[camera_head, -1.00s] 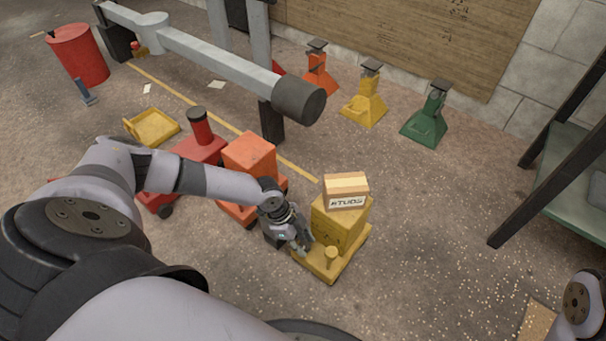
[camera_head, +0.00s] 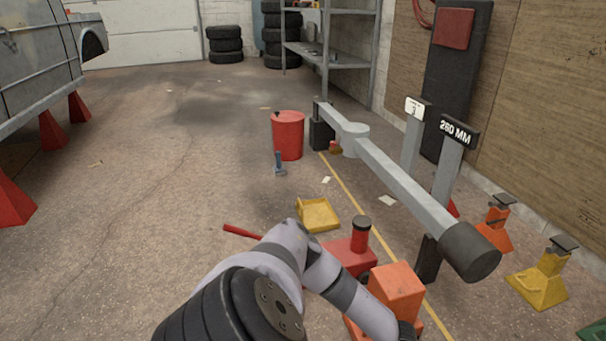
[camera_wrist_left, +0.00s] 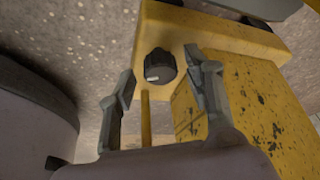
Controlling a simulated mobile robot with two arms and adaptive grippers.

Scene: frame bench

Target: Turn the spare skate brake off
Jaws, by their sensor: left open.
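In the left wrist view a black round knob (camera_wrist_left: 159,66) with a white mark sits on a worn yellow skate (camera_wrist_left: 210,32). My left gripper (camera_wrist_left: 161,72) is open, with one finger on either side of the knob; I cannot tell whether they touch it. A thin yellow bar lies below the knob, between the fingers. In the head view the yellow skate and my left gripper are below the frame; only my left arm shows. My right gripper is not in view.
A grey beam (camera_head: 400,190) with a dark round end stands right of the skates. A yellow tray (camera_head: 318,214) and a red drum (camera_head: 288,135) are farther back. Orange (camera_head: 495,225) and yellow (camera_head: 542,277) stands line the right wall.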

